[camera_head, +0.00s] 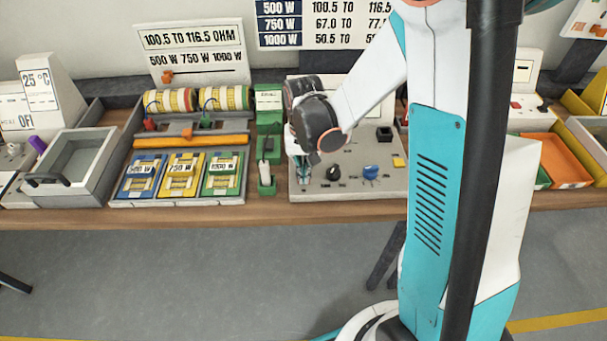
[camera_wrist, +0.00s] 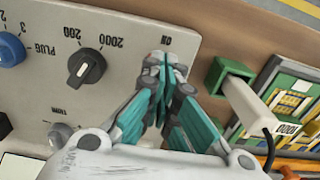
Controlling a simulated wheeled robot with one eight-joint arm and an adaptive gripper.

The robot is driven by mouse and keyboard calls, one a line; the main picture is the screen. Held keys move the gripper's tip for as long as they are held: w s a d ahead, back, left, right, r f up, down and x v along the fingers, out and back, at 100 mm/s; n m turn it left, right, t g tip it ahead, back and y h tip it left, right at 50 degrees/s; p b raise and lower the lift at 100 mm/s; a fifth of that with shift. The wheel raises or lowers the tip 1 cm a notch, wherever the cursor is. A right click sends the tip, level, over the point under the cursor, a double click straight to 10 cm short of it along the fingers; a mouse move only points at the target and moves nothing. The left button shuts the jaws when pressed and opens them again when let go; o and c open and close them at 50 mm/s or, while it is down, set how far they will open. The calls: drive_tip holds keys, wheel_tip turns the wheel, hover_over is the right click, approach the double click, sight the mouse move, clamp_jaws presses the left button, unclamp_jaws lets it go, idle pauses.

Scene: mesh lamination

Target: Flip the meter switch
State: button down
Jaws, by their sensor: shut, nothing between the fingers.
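The meter is a beige panel (camera_head: 392,180) on the bench; its face (camera_wrist: 125,25) fills the upper left of the wrist view. It carries a black knob (camera_wrist: 86,67) beside the markings 200 and 2000, and a blue knob (camera_wrist: 11,49). An "ON" label (camera_wrist: 165,40) is printed near the panel's edge. My gripper (camera_wrist: 166,68) is shut and empty, its fingertips just below that label in the wrist view. The switch itself is not visible, probably hidden by the fingers; contact cannot be told. In the head view my gripper (camera_head: 304,179) is at the panel's left front.
A green holder (camera_head: 266,183) with a white-handled probe (camera_wrist: 249,104) stands close beside the panel. Left of it is a tray with blue, yellow and green element packs (camera_head: 180,176). A grey bin (camera_head: 80,160) is farther left. An orange tray (camera_head: 553,152) is at the right.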

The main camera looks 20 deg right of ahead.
drive_tip(key=shift+f, duration=0.3)
drive_tip(key=shift+r+p, duration=2.1)
drive_tip(key=shift+r, duration=1.4)
drive_tip(key=s+r+n+t+b, duration=0.3)
drive_tip(key=s+r+t, duration=0.4)
drive_tip(key=s+r, duration=0.7)
drive_tip(key=shift+s+n+b, duration=0.3)
drive_tip(key=shift+s+b, duration=0.1)
drive_tip(key=shift+s, duration=0.1)
